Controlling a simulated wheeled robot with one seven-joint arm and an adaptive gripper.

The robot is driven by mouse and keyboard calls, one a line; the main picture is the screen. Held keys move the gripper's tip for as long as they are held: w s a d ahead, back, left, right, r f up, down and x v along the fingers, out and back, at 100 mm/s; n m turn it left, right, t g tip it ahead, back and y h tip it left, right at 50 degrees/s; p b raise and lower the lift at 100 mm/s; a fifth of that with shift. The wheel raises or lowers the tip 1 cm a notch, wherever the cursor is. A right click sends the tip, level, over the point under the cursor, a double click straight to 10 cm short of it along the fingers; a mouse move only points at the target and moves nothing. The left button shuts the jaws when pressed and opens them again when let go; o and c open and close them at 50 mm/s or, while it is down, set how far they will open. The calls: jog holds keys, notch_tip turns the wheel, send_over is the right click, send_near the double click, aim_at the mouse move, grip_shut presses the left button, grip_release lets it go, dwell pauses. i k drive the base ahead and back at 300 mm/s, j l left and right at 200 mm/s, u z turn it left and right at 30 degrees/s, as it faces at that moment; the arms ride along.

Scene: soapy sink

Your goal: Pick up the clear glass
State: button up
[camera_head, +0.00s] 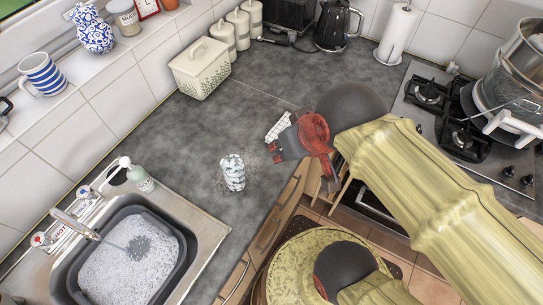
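The clear glass (232,173) stands upright on the dark grey worktop, between the sink and my gripper. It looks faceted or patterned. My gripper (271,146) is to the right of the glass and a little farther back, above the worktop. Its two fingers are spread apart and point left. Nothing shows between them, and the glass is apart from them. How high the gripper is above the worktop is hard to tell.
A sink with a basin of suds (138,262) is at the lower left, with a soap bottle (142,180) at its corner. A bread bin (200,69), canisters (238,29) and a kettle (338,24) stand at the back. A hob (433,92) is right. Worktop left of the glass is clear.

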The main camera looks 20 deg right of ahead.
aim_at(232, 166)
jog(key=k+j+z, duration=0.15)
jog(key=z, duration=0.25)
jog(key=k+z, duration=0.65)
jog(key=z, duration=0.15)
jog(key=j, duration=0.7)
